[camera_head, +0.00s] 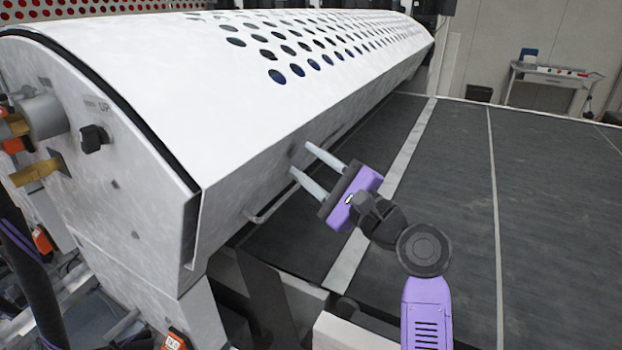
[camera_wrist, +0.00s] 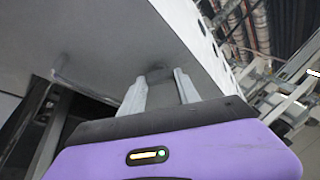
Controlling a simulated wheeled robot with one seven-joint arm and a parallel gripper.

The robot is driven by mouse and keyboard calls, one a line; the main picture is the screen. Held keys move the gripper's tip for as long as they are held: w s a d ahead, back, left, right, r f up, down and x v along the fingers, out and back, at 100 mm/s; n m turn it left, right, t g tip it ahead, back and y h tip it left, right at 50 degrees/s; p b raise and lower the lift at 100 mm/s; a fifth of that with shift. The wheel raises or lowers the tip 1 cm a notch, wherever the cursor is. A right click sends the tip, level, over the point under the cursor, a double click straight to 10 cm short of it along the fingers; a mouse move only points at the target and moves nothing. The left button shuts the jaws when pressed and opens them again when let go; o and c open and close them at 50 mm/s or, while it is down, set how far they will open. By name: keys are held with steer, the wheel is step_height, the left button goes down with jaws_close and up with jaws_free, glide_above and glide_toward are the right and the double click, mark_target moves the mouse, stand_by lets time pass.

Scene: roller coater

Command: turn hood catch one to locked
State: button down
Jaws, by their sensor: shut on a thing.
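The white hood (camera_head: 260,120) with rows of round holes covers the machine. My gripper (camera_head: 300,158) reaches to the hood's lower front face, its two pale fingers on either side of a small grey hood catch (camera_wrist: 157,73). The fingers are apart, with the catch between their tips. In the wrist view, my gripper (camera_wrist: 160,84) hides part of the catch, so I cannot tell how it is turned. In the head view the catch shows only as a grey patch by the fingertips.
A bent handle (camera_head: 262,213) sticks out below the hood, left of my gripper. A dark belt (camera_head: 450,160) with pale stripes runs under and right of the arm. A black knob (camera_head: 93,138) is on the end panel. A table (camera_head: 553,75) stands far back right.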

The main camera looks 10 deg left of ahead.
steer(key=n+t+b, duration=0.1)
steer(key=b, duration=0.2)
steer(key=f+n+t+b, duration=0.1)
steer(key=b, duration=0.2)
steer(key=shift+n, duration=0.4)
steer(key=n+b, duration=0.1)
steer(key=b, duration=0.2)
steer(key=shift+a+t+y, duration=0.1)
steer(key=shift+t+y, duration=0.2)
steer(key=shift+r+n, duration=0.2)
steer(key=shift+n, duration=0.1)
steer(key=c, duration=0.9)
jaws_free()
steer(key=b+v, duration=0.1)
steer(key=v, duration=0.7)
steer(key=shift+a, duration=0.1)
steer(key=shift+r, duration=0.1)
